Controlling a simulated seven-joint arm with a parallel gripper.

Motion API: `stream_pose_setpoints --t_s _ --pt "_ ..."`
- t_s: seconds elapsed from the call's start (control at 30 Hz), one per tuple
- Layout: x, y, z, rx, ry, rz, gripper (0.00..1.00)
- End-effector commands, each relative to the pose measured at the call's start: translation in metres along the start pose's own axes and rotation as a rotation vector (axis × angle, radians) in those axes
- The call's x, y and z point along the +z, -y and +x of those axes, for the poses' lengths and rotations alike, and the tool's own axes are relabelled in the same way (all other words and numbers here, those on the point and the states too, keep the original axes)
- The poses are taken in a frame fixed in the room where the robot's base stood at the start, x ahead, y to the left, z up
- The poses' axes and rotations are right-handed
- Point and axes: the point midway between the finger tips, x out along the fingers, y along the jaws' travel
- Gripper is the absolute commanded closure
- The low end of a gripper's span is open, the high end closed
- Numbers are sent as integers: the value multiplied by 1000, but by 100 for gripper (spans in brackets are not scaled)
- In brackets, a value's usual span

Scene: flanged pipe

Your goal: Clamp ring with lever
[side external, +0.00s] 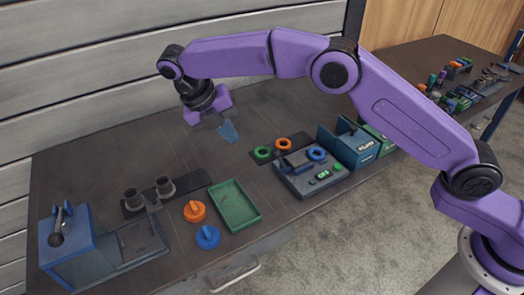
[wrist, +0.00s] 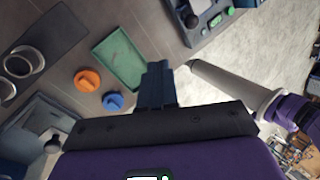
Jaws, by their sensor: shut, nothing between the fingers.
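My gripper (side external: 229,131) is shut and empty, held above the table behind the green tray. Its blue fingers (wrist: 157,82) are together in the wrist view. Two grey flanged pipe ends (side external: 150,193) stand at the left of the table; their round rims (wrist: 22,62) show in the wrist view. A green ring (side external: 263,153) and an orange ring (side external: 283,144) lie on a dark mat. A blue ring (side external: 317,154) sits on a grey-blue panel (side external: 300,180). At far left, a blue block (side external: 72,243) carries a dark lever (side external: 61,219). I cannot tell which ring is the clamp ring.
An empty-looking green tray (side external: 236,205) lies mid-table. An orange knobbed disc (side external: 194,211) and a blue one (side external: 208,237) lie beside it. A blue box (side external: 350,147) stands right of the panel. The table's back left is clear.

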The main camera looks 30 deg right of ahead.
Motion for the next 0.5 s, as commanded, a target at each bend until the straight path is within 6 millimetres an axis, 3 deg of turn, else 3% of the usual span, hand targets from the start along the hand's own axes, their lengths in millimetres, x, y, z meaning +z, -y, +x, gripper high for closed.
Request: stream_pose_setpoints --t_s 0.5 --pt "5 -7 5 -19 -4 -66 100"
